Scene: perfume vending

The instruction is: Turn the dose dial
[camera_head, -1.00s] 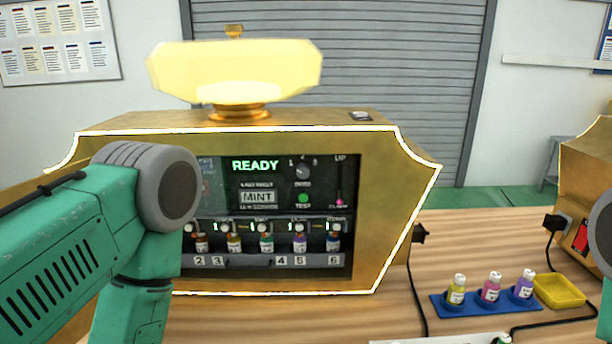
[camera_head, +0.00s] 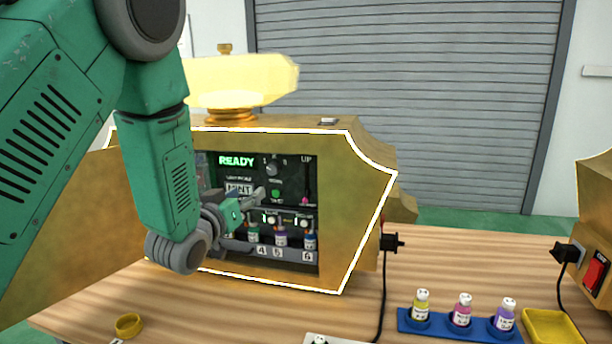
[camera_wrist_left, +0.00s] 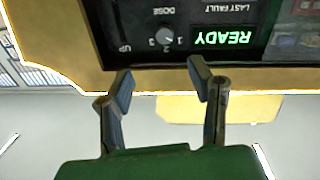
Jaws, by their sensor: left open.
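The dose dial (camera_head: 272,170) is a small round knob on the dark front panel of the gold perfume machine (camera_head: 365,200), beside a green READY display (camera_head: 236,161). In the left wrist view, which is upside down, the dose dial (camera_wrist_left: 165,35) shows with the numbers 1, 2 and 3 around it. My left gripper (camera_head: 256,198) is in front of the panel, below the dial in the head view. In the wrist view its two fingers (camera_wrist_left: 162,81) are spread and empty, with the dial beyond the gap between them. They look apart from the dial. My right gripper is out of view.
Small bottles (camera_head: 281,236) stand in a row in the machine's lower bay, close to my left gripper. A blue rack (camera_head: 438,327) with three bottles and a yellow tray (camera_head: 550,325) are at the right. A black cable (camera_head: 382,290) hangs beside the machine.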

